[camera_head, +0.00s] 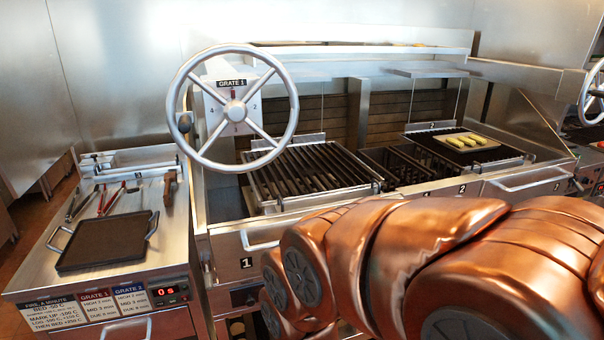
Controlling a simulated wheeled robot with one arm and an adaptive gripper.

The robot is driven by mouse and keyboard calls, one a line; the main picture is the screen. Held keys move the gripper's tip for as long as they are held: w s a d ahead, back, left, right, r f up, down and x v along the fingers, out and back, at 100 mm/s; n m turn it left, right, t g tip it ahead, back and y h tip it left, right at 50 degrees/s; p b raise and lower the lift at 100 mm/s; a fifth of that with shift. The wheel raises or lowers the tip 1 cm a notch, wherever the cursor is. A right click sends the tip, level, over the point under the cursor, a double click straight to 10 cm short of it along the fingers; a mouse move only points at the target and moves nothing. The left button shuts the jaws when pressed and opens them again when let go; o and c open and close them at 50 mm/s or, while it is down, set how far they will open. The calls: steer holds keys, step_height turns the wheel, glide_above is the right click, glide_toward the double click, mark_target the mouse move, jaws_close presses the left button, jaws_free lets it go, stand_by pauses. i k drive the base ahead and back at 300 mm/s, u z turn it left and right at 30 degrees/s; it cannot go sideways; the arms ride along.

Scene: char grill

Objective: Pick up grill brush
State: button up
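I cannot clearly pick out the grill brush. Several long-handled tools (112,198) lie on the left steel side counter (170,232), behind a dark flat griddle plate. Some have red parts, and they are too small to tell apart. More slim items lie on a low rack (130,160) at the back of that counter. My copper-coloured arm crosses the lower right foreground. My gripper is not in view, so its state is not seen. The arm is well to the right of the tools.
The dark griddle plate (105,242) fills the counter's front. A large spoked handwheel (235,110) stands between counter and first grate (310,170). A second grate on the right holds a tray of yellow food (468,141). A steel panel stands on the left.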

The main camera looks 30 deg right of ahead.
mark_target(170, 179)
steer(key=u, duration=0.3)
steer(key=i, duration=0.45)
steer(key=u, duration=0.45)
steer(key=i, duration=1.5)
steer(key=z, duration=0.4)
